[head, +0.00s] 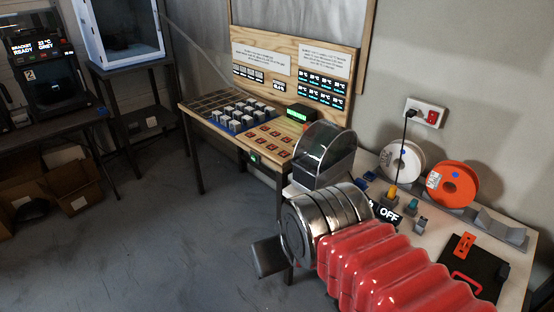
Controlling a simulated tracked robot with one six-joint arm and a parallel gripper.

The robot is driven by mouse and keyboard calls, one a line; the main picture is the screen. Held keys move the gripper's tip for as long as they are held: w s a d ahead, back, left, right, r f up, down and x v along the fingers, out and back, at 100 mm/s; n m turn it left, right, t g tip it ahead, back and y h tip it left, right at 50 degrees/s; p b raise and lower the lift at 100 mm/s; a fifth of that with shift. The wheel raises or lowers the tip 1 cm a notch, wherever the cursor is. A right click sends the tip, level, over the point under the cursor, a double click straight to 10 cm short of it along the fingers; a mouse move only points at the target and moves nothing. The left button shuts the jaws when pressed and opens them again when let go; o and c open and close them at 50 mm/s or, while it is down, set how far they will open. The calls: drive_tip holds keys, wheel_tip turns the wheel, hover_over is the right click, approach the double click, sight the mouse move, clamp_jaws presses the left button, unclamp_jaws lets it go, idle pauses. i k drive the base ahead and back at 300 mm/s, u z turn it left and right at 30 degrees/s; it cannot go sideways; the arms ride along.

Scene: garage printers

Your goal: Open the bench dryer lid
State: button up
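The bench dryer (327,177) appears to be the grey box with a clear, curved lid (322,146) on the bench, just beyond my arm. The lid looks down over the box. My arm reaches in from the lower right, with a red ribbed sleeve and a shiny metal wrist. One dark finger of my gripper (268,257) sticks out to the left of the wrist, below the dryer and apart from the lid in the picture. The wrist covers the dryer's lower front. The other finger and the gap between the fingers are hidden.
A white spool (402,148) and an orange spool (436,187) stand right of the dryer. An "OFF" sign (391,214) and small knobs lie nearer. A wooden panel (252,52) stands behind a sorting tray (222,102). The floor (150,230) at left is clear.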

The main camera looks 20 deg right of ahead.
sight(324, 143)
drive_tip(key=u, duration=0.15)
drive_tip(key=i, duration=1)
drive_tip(key=z, duration=0.1)
